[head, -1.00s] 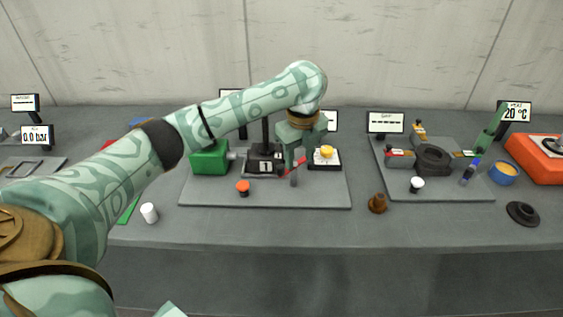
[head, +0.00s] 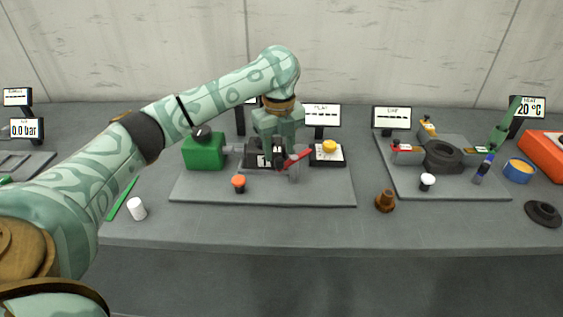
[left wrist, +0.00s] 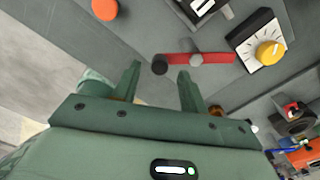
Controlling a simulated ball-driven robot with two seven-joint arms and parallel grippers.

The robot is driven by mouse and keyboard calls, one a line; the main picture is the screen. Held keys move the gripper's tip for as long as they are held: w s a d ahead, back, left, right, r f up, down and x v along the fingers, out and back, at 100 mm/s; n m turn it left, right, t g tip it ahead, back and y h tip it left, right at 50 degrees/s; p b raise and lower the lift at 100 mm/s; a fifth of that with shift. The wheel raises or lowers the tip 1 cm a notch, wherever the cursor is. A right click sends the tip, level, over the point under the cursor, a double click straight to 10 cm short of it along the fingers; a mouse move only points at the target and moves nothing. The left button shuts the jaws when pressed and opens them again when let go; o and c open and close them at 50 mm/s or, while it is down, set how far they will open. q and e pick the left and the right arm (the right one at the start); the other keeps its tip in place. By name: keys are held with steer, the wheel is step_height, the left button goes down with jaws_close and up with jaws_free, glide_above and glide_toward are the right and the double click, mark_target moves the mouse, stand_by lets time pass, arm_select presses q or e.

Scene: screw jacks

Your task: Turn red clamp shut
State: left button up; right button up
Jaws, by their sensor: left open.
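The red clamp (head: 298,158) shows as a red lever on a short grey post, on the middle grey plate (head: 230,193). In the left wrist view the red lever (left wrist: 215,58) lies across the picture, with a black knob (left wrist: 160,65) at its left end. My left gripper (left wrist: 159,72) is open. Its two fingertips stand on either side of the knob in that view; I cannot tell how far above or below it they are. In the head view my left gripper (head: 279,148) is just left of the lever and hides part of it. My right gripper is not in view.
A green block (head: 203,152), an orange knob (head: 239,182) and a yellow knob (head: 329,147) are on the same plate. A brown part (head: 385,202) stands on the table to its right. A white cylinder (head: 137,208) stands near the front left. The table front is mostly clear.

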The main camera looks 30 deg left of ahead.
arm_select(q)
step_height(320, 180, down, 2)
steer(key=shift+f+b, duration=0.1)
steer(key=shift+b, duration=0.2)
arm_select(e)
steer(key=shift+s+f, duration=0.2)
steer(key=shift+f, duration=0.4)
arm_select(q)
steer(key=shift+c, duration=0.3)
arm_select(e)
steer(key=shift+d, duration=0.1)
